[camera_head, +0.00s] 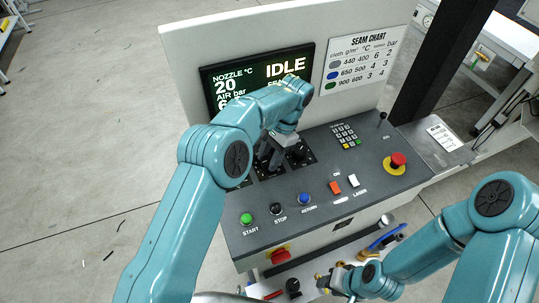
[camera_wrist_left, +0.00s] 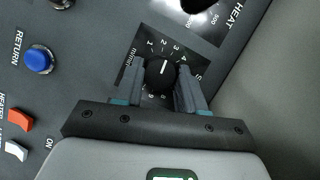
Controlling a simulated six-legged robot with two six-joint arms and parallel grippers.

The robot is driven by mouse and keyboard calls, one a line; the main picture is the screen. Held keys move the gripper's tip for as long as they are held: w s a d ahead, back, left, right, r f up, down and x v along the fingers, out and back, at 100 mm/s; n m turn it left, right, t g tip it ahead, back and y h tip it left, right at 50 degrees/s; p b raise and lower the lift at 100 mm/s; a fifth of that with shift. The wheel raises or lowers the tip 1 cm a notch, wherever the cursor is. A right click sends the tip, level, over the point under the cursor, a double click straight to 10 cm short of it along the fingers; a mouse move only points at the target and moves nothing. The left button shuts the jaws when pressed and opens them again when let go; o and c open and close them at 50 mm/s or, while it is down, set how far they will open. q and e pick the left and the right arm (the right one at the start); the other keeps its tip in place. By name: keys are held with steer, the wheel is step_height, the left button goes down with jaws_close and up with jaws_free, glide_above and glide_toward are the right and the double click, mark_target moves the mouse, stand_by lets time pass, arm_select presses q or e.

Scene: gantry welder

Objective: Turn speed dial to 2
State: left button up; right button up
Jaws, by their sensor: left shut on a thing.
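The speed dial (camera_wrist_left: 160,73) is a round black knob on a dark square plate with white numbers and "m/min". Its white pointer line points up in the left wrist view, close to the 2; I cannot tell if it is exactly on it. My left gripper (camera_wrist_left: 158,88) is shut on the dial, one finger on each side. In the head view my left gripper (camera_head: 266,160) reaches down to the dial row, and the arm hides much of the dial. My right gripper (camera_head: 335,282) is low at the front below the panel; its jaws are too small to read.
The panel has a green start button (camera_head: 246,218), black stop button (camera_head: 276,208), blue return button (camera_head: 304,198), orange and white switches, a keypad (camera_head: 344,136) and a red emergency button (camera_head: 398,160). The screen (camera_head: 257,80) reads IDLE. A seam chart (camera_head: 361,58) hangs behind.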

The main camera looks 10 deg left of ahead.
arm_select(q)
steer(key=shift+w+r+n, duration=0.2)
steer(key=shift+r+n, duration=0.05)
steer(key=shift+n, duration=0.15)
steer(key=o, duration=0.9)
steer(key=shift+o, duration=0.8)
steer(key=shift+s+f, duration=0.1)
steer(key=shift+f, duration=0.05)
